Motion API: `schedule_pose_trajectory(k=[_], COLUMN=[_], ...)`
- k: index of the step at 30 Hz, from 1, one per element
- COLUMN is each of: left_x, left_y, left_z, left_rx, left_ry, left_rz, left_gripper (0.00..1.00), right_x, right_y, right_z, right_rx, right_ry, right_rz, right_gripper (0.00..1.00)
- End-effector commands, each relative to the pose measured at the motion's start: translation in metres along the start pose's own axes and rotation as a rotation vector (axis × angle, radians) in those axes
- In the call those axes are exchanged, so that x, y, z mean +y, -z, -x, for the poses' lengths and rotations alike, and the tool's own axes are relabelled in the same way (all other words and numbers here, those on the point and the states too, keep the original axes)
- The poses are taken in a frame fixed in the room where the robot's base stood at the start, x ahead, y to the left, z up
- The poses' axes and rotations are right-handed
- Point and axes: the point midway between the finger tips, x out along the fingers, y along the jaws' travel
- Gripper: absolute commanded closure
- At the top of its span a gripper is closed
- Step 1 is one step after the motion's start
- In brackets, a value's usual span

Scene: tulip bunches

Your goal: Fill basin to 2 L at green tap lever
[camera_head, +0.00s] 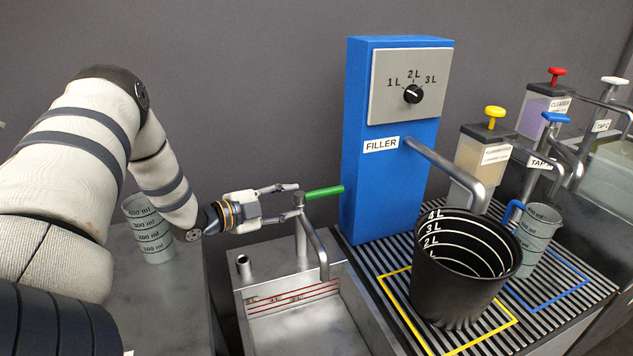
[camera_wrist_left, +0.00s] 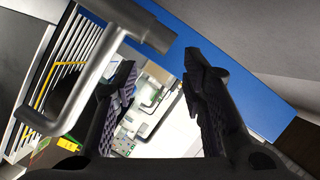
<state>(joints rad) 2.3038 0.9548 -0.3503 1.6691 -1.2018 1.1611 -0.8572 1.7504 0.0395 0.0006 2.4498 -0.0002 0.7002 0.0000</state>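The steel tap (camera_head: 301,240) stands at the back of the basin, and its green lever (camera_head: 325,192) points right toward the blue filler. The steel basin (camera_head: 375,318) has red level lines on its back wall. I see no stream from the spout and cannot tell whether water lies in the basin. My left gripper (camera_head: 291,194) is at the tap's top, left of the green lever. In the left wrist view my left gripper (camera_wrist_left: 160,88) has its fingers apart with nothing between them, and the tap's spout (camera_wrist_left: 75,105) passes at the left. My right gripper is not in view.
A blue filler (camera_head: 365,205) with a litre dial (camera_head: 412,94) stands right of the tap. A black bucket (camera_head: 455,295) and a measuring jug (camera_head: 538,240) stand on the slatted grate. Another measuring cup (camera_head: 150,235) is left of the basin. A short pipe (camera_head: 243,265) rises at the basin's back corner.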

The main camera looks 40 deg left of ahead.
Motion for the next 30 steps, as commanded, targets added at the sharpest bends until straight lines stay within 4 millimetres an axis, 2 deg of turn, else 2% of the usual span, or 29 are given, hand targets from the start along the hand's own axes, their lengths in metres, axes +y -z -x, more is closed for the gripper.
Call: schedule_pose_trajectory(k=[5, 12, 18, 22, 29, 30], left_x=[0.003, 0.010, 0.006, 0.003, 0.000, 0.000], left_y=[-0.002, -0.005, -0.004, -0.001, 0.001, 0.001], left_z=[-0.011, -0.072, -0.110, -0.120, -0.121, -0.121], left_rx=[-0.001, -0.005, -0.003, -0.001, 0.001, 0.001], left_ry=[-0.005, -0.013, -0.007, -0.003, 0.000, 0.000], left_rz=[-0.001, 0.000, 0.000, 0.001, 0.000, 0.000], left_gripper=[0.62, 0.62, 0.62, 0.62, 0.62, 0.67], right_x=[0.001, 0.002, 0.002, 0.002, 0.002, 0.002], right_y=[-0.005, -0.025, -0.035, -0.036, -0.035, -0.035], right_z=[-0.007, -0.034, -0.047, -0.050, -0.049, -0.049], right_rx=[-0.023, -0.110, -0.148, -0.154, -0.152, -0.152], right_ry=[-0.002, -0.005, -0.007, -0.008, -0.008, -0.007], right_rz=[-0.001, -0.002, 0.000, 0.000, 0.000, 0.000], right_gripper=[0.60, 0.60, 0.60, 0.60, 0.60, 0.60])
